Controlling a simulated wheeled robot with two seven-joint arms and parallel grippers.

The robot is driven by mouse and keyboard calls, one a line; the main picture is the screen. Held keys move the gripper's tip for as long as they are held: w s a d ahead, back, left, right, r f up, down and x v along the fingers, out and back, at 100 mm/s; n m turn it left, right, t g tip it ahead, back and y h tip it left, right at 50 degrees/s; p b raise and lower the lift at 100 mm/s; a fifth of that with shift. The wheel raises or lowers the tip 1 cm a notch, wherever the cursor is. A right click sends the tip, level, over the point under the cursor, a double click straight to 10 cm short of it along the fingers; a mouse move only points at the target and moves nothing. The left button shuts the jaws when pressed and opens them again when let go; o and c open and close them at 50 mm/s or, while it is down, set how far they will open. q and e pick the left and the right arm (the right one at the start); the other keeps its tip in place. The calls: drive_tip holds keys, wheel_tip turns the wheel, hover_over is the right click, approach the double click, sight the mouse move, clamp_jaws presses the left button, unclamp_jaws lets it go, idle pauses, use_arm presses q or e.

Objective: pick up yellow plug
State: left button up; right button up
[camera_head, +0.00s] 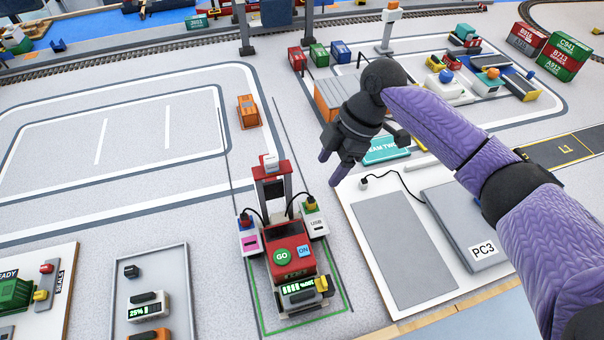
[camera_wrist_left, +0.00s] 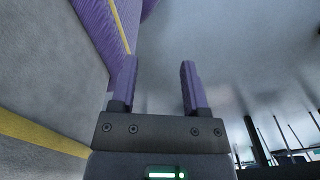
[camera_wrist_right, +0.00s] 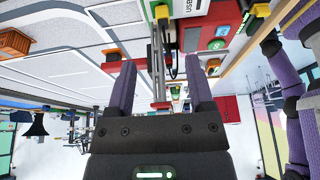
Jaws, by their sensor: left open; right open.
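A yellow plug (camera_head: 311,203) with a black cable sits at the top of the white USB box (camera_head: 316,224), on the right side of the red crane machine (camera_head: 290,250). In the right wrist view the yellow plug (camera_wrist_right: 161,12) is at the top, beyond the fingertips. My right gripper (camera_head: 330,170) is open and empty, above and to the right of the plug, apart from it. It also shows in the right wrist view (camera_wrist_right: 157,68). My left gripper (camera_wrist_left: 159,65) is open and empty in the left wrist view; it is outside the head view.
A similar yellow piece (camera_head: 322,284) is on the machine's front right. A white box with a pink label (camera_head: 249,241) stands at the machine's left. A grey laptop marked PC3 (camera_head: 465,225) lies right.

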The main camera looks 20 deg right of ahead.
sight(313, 198)
drive_tip(key=b+x, duration=0.1)
drive_tip(key=x, duration=0.2)
drive_tip(key=b+x, duration=0.1)
drive_tip(key=x, duration=0.2)
drive_tip(key=b+x, duration=0.1)
drive_tip(key=x, duration=0.2)
drive_tip(key=shift+s+d+f, duration=0.15)
drive_tip(key=shift+s+f, duration=0.05)
drive_tip(key=shift+s, duration=0.1)
drive_tip(key=shift+f, duration=0.25)
drive_tip(key=shift+w+r, duration=0.1)
drive_tip(key=c, duration=0.8)
clamp_jaws()
use_arm(q)
drive_tip(key=s+f, duration=0.1)
drive_tip(key=s+a+f, duration=0.1)
drive_tip(key=f, duration=0.1)
drive_tip(key=shift+a+f+g, duration=0.1)
drive_tip(key=shift+a+g, duration=0.1)
drive_tip(key=shift+g, duration=0.1)
